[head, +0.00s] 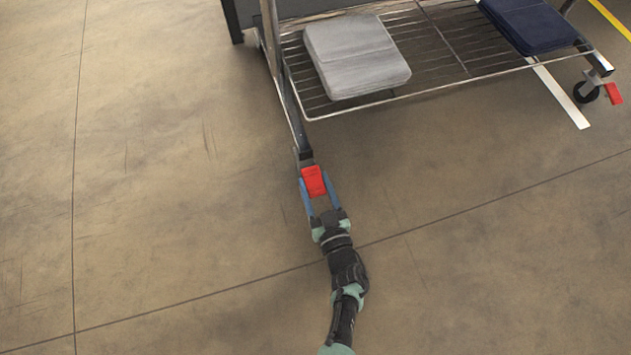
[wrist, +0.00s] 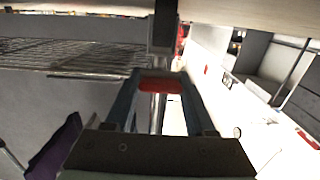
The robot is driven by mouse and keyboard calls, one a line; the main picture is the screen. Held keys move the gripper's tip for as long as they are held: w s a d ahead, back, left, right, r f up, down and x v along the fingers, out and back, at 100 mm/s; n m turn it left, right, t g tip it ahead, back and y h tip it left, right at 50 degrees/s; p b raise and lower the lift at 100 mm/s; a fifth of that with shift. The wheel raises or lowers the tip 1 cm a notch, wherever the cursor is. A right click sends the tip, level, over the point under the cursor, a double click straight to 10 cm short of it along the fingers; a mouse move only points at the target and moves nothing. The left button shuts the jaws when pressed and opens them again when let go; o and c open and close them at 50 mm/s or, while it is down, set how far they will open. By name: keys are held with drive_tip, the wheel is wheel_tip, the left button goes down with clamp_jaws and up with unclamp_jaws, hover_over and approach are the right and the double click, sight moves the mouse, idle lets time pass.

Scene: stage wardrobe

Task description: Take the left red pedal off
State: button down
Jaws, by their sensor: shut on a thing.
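The left red pedal (head: 313,181) is at the near end of the rack's left foot, below the wire shelf. My gripper (head: 314,186) reaches it from the front, its two blue fingers on either side of the pedal. It is shut on the pedal. In the wrist view the red pedal (wrist: 154,86) shows between the fingertips, with the dark post or foot beyond it. The caster under the left foot is hidden. I cannot tell whether the pedal is still joined to it.
The wire shelf (head: 440,62) holds a grey folded cloth (head: 356,56) and a navy one (head: 530,22). The right red pedal (head: 614,93) sits by a black caster (head: 586,92). A white floor stripe (head: 562,95) runs beside it. Floor left and front is clear.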

drive_tip(key=r+g+p, duration=0.1)
drive_tip(key=p, duration=0.3)
drive_tip(key=shift+r+g+h, duration=0.1)
drive_tip(key=shift+g+h, duration=0.2)
drive_tip(key=shift+g, duration=0.1)
drive_tip(key=g+p, duration=0.1)
drive_tip(key=p, duration=0.1)
drive_tip(key=shift+w+p, duration=0.1)
drive_tip(key=shift+p, duration=0.3)
drive_tip(key=g+h+p, duration=0.1)
drive_tip(key=p, duration=0.1)
drive_tip(key=shift+g+p, duration=0.35)
drive_tip(key=shift+g, duration=0.05)
drive_tip(key=shift+f+g+p, duration=0.3)
drive_tip(key=shift+p, duration=0.25)
drive_tip(key=shift+f, duration=0.1)
drive_tip(key=shift+c, duration=1.2)
unclamp_jaws()
drive_tip(key=shift+w, duration=0.1)
